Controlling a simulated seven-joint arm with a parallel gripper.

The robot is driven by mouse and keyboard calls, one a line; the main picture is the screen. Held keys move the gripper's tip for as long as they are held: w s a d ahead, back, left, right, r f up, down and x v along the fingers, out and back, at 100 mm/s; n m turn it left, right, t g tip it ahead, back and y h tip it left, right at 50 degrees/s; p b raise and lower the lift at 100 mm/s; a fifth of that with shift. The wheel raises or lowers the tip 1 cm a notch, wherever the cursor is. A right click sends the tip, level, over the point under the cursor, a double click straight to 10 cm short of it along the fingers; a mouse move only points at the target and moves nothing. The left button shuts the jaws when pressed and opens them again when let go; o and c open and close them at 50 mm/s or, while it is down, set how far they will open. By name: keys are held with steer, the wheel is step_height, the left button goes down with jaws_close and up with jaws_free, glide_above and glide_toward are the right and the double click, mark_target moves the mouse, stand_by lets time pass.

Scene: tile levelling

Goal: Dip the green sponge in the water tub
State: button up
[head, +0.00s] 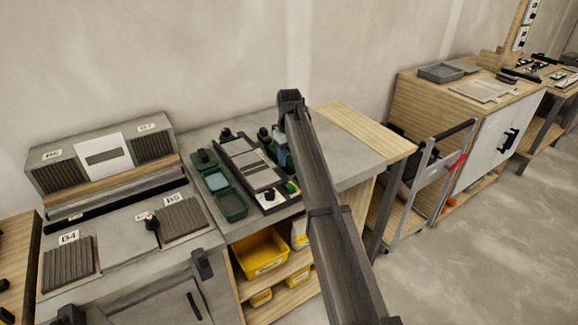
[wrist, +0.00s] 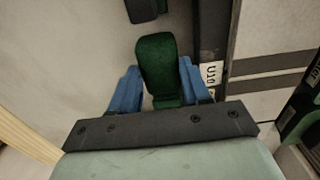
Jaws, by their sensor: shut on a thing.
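The green sponge (wrist: 158,62) is a dark green block between the two blue fingers of my gripper (wrist: 160,92) in the wrist view. The fingers are shut on it from both sides, and its far end sticks out past them. In the head view my gripper (head: 282,150) is over the right side of the grey bench, right of the black tile frame. The sponge cannot be made out clearly there. The water tub (head: 217,181) is a green tub with a pale blue surface inside, left of the frame and apart from my gripper.
The black tile frame (head: 250,170) lies between my gripper and the tubs. Another dark green tub (head: 232,206) stands in front of the water tub. A dark block (wrist: 145,10) is beyond the sponge. The bench's back right is bare. Yellow bins (head: 262,252) sit below.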

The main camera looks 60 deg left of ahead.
mark_target(289, 160)
steer(key=shift+r, duration=0.1)
steer(key=shift+r, duration=3.95)
steer(key=s+a+r, duration=0.1)
steer(key=s, duration=1.1)
steer(key=s+a+r, duration=0.2)
steer(key=s, duration=1)
steer(key=shift+s+a+r, duration=0.15)
steer(key=shift+s+a, duration=0.1)
steer(key=shift+s, duration=0.05)
steer(key=shift+f, duration=4.5)
